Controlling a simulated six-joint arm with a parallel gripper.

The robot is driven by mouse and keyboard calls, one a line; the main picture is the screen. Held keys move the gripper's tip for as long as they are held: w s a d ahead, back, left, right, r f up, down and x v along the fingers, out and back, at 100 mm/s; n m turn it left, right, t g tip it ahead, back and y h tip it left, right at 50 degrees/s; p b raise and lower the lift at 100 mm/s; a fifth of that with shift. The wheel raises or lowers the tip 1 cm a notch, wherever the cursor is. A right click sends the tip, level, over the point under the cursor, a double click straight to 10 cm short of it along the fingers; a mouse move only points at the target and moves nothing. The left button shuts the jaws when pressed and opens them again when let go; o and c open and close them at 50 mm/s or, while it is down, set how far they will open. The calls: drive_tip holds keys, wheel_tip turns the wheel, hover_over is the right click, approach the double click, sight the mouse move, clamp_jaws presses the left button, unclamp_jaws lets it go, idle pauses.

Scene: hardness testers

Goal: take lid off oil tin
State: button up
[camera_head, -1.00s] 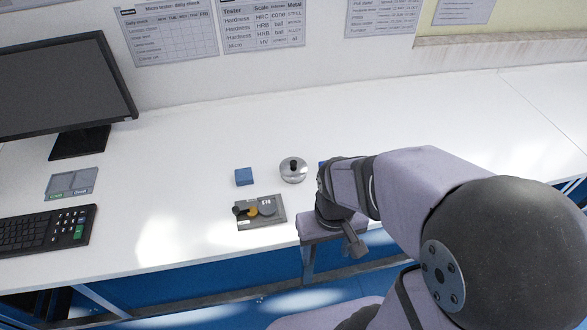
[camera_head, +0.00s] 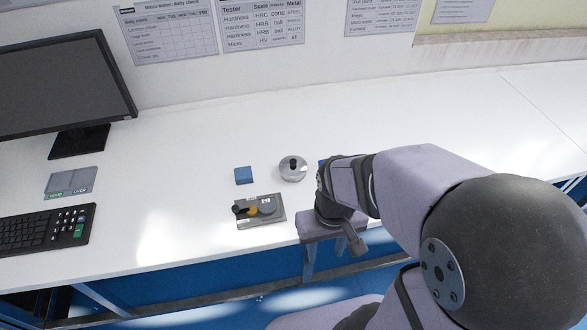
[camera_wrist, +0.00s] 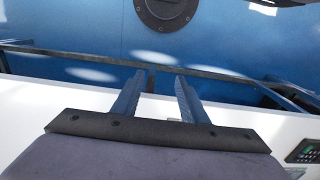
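A round silver tin (camera_head: 293,169) with a dark knob on top stands on the white bench, left of my arm; I take it to be the oil tin with its lid on. My gripper (camera_wrist: 158,78) is open and empty, its two blue fingers apart in the wrist view. In the head view it is at the bench's front edge, to the right of and nearer than the tin, and not touching it. The wrist view looks past the fingers to blue panelling and does not show the tin.
A blue block (camera_head: 243,175) is left of the tin. A keyboard (camera_head: 40,230), grey tray (camera_head: 71,182) and monitor (camera_head: 60,85) are at left. The bench behind is clear.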

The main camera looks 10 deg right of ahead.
drive_tip(key=n, duration=0.3)
hover_over(293, 161)
drive_tip(key=shift+s+f, duration=0.3)
drive_tip(key=shift+f, duration=0.3)
drive_tip(key=shift+f, duration=0.1)
drive_tip(key=shift+w+f+p, duration=0.2)
drive_tip(key=shift+f+p, duration=1.4)
drive_tip(key=shift+f, duration=1.95)
clamp_jaws()
